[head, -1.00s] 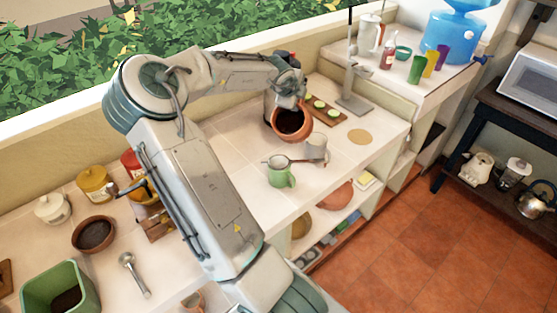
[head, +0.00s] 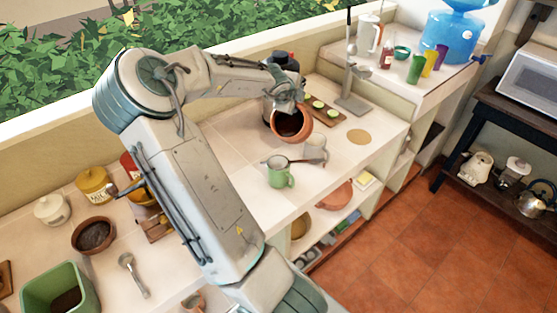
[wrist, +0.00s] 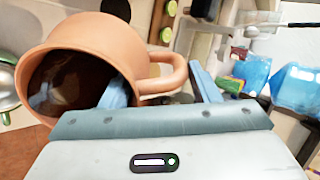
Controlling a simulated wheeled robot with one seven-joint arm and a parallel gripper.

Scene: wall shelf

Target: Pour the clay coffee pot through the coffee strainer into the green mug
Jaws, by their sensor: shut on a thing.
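The clay coffee pot (head: 306,132) is tilted in the head view, its mouth showing dark coffee. My gripper (wrist: 162,88) is shut on the pot's handle, which shows between the blue fingers in the wrist view. The pot (wrist: 110,38) fills the left of that view, dark liquid inside. The green mug (head: 280,178) stands upright on the counter, below and left of the pot. The coffee strainer (head: 279,161) appears to sit on the mug's top, its dark handle pointing right. Part of the strainer shows at the wrist view's left edge (wrist: 6,78). No stream of coffee is visible.
A wooden board with green-topped things (head: 328,113) and a metal stand (head: 354,100) lie behind. A round tan coaster (head: 359,137) is at right. The counter's front edge is near the mug.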

